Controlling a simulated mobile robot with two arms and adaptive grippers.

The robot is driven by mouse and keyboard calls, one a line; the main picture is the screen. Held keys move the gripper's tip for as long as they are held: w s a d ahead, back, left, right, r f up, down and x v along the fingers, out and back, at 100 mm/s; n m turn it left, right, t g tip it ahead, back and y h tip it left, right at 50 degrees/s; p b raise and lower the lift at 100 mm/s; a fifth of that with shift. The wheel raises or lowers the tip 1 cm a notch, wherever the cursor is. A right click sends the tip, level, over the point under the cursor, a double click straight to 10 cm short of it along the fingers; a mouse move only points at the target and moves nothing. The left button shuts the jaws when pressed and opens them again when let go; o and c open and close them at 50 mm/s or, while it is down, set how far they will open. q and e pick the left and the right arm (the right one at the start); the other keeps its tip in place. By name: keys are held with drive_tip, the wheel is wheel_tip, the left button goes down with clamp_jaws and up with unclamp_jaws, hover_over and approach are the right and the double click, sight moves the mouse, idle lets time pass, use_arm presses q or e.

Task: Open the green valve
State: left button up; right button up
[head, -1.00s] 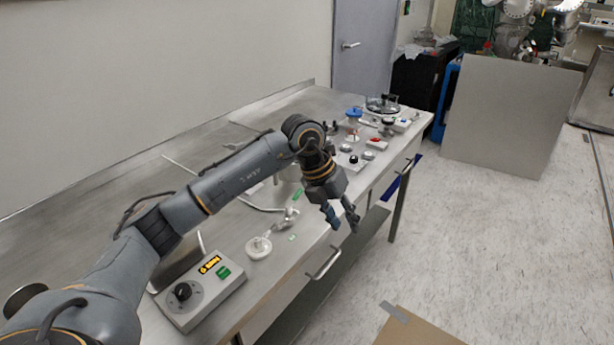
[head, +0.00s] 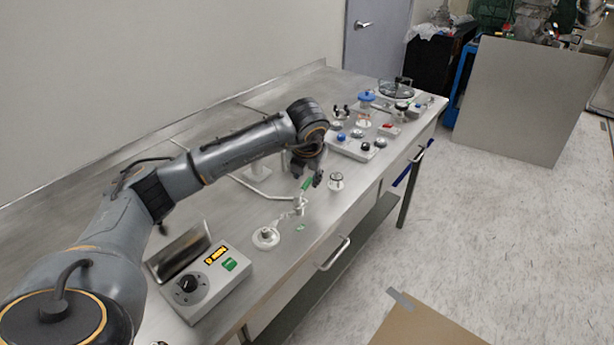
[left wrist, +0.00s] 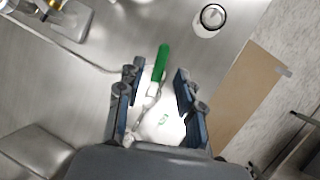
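The green valve handle (head: 306,184) is a short green lever on a small metal valve (head: 299,206) on the steel bench. In the left wrist view the green handle (left wrist: 162,62) points away from my palm, between and beyond the two fingers. My left gripper (head: 308,175) is pointed down just above the handle. In the left wrist view its fingers (left wrist: 155,100) are apart with clear gaps on both sides of the handle, and I see no contact. Part of the valve body is hidden behind my gripper's palm. My right gripper is not in view.
A white round fitting (head: 266,239) and a grey control box (head: 205,285) stand nearer me on the bench. Several knobs and fittings crowd the far end. The bench's front edge is close by.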

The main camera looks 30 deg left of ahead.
use_arm(q)
drive_tip(key=shift+x, duration=0.9)
drive_tip(key=shift+w+f, duration=0.15)
drive_tip(key=shift+f, duration=0.1)
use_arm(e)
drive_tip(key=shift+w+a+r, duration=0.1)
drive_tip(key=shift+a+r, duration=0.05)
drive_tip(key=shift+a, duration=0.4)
